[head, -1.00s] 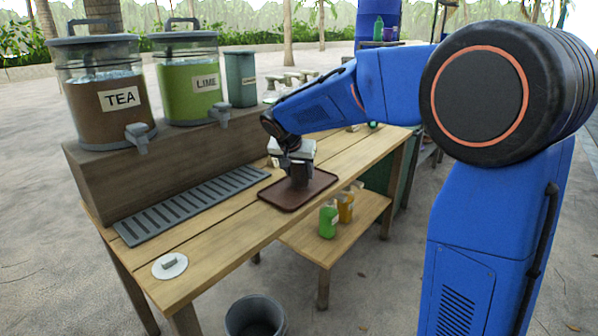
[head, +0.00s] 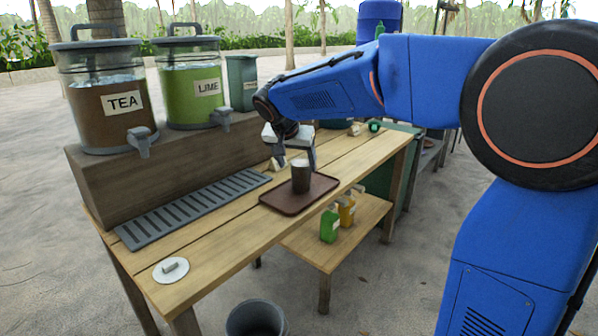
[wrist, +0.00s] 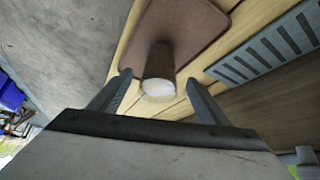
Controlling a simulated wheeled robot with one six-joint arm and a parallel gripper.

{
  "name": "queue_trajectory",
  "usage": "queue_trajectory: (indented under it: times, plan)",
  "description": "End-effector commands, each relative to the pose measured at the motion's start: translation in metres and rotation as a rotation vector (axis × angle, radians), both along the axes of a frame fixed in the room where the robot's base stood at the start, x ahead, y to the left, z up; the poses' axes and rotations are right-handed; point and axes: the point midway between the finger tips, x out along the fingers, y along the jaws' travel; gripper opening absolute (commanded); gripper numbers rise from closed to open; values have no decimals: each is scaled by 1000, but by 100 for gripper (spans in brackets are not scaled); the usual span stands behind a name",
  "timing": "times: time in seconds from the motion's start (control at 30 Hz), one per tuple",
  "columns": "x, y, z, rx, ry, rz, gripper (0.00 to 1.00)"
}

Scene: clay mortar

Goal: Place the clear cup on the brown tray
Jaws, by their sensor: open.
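The clear cup (head: 301,178) stands upright on the brown tray (head: 278,201) on the wooden table. It looks filled with a dark drink and has a pale top. My gripper (head: 294,160) is open, just behind and above the cup in the head view. In the wrist view the cup (wrist: 159,62) lies ahead of the open fingers (wrist: 160,78), with a gap on both sides. The tray (wrist: 198,28) reaches beneath and beyond it. Nothing is held in the fingers.
Tea (head: 105,105) and lime (head: 193,95) dispensers stand on a raised wooden block behind a grey drain grate (head: 190,208). Green (head: 329,226) and orange (head: 347,210) bottles sit on a lower shelf. A white disc (head: 171,270) lies at the near left end; the table between is clear.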

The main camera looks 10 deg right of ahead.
Motion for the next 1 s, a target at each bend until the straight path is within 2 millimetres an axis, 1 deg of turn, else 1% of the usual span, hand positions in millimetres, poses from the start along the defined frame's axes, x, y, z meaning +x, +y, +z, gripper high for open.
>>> queue_trajectory:
  times: [0.03, 0.1, 0.3, 0.53, 0.63, 0.67, 0.77, 0.87, 0.9, 0.97, 1.0]
  plan:
    - [-4, 4, 9, 0, -1, 2, 70]
    - [-9, 7, 18, 1, -3, 2, 70]
    - [-18, 12, 34, 0, 0, 0, 70]
    - [-22, 12, 39, 0, 1, 1, 70]
    - [-33, 4, 38, 0, 9, 13, 70]
    - [-39, 1, 38, 1, 14, 17, 70]
    - [-68, -17, 35, 4, 39, 52, 70]
    - [-106, -37, 29, 7, 68, 102, 70]
    - [-122, -44, 25, 9, 80, 123, 70]
    - [-145, -53, 19, 12, 96, 154, 70]
    - [-160, -59, 15, 13, 105, 175, 70]
